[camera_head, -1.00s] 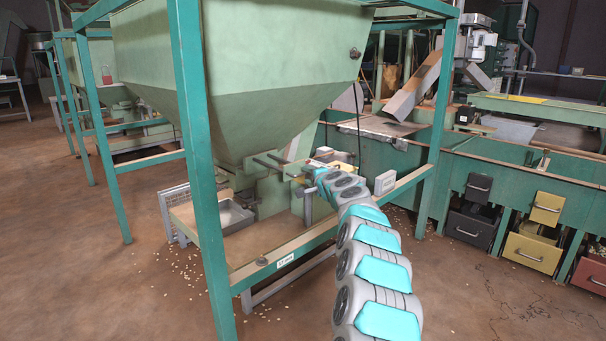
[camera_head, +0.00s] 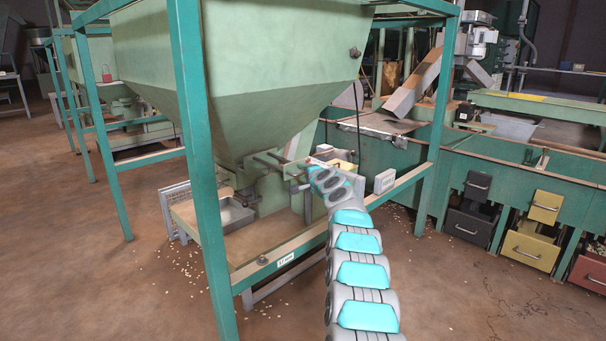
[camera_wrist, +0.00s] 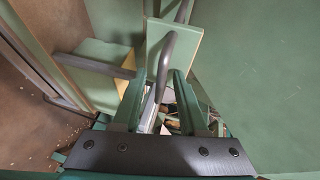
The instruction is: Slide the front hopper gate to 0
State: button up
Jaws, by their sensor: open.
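The front hopper (camera_head: 240,85) is a large pale green bin in a teal frame. Its gate assembly with rods sits under the outlet (camera_head: 270,160). In the wrist view a pale green plate (camera_wrist: 185,45) carries a curved grey bar handle (camera_wrist: 168,60). My gripper (camera_wrist: 158,80) is open, with one dark green finger on each side of the handle's lower end. I cannot tell whether either finger touches it. In the head view my gripper is small and largely hidden by my wrist beside the gate. No scale mark is readable.
A teal frame post (camera_head: 195,170) and a low rail (camera_head: 330,232) stand close to my arm. A metal tray (camera_head: 232,215) sits below the outlet. A green bench with several drawers (camera_head: 500,190) is at the right. Scattered nuts lie on the floor.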

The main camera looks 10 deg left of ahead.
jog(key=shift+c, duration=0.4)
grip_shut()
dwell(0.9)
